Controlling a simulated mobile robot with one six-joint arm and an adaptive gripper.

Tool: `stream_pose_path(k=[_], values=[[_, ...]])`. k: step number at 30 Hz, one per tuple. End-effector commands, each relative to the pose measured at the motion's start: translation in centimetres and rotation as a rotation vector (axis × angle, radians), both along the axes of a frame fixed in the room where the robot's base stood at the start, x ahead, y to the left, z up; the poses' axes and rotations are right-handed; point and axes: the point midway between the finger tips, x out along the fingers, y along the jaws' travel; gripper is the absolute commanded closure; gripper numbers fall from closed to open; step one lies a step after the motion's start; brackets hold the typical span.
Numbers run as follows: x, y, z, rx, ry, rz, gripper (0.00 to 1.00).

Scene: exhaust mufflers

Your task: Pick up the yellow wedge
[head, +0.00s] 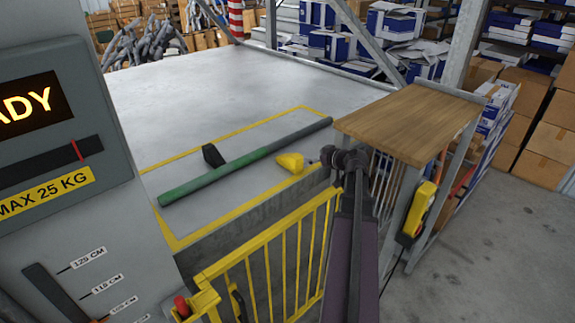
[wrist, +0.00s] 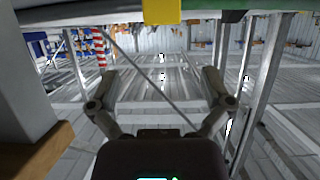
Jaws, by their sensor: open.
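The yellow wedge (head: 290,162) rests on the grey platform on the near side of a long green pipe (head: 245,162), close to its right half. A yellow block that looks like the wedge shows at the top edge of the wrist view (wrist: 161,10), partly cut off. My gripper (head: 329,155) is just right of the wedge in the head view, apart from it. In the wrist view my gripper (wrist: 158,80) has its fingers spread wide with nothing between them.
A dark wedge (head: 212,155) sits at the pipe's far side. A wooden-topped stand (head: 410,118) is close to the right of my arm. A yellow railing (head: 270,262) stands in front of the platform edge. The platform (head: 200,90) beyond the pipe is largely clear.

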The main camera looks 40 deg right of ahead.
Motion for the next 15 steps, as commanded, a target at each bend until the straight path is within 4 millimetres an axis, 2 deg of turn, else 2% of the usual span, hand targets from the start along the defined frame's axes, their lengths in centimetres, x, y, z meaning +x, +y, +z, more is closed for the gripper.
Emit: stream_pose_path(k=[9,15], values=[[4.5,0.3,-2.1,0.001,0.0,0.004,0.0],[6.5,0.4,-2.8,0.001,0.001,0.003,0.0]])
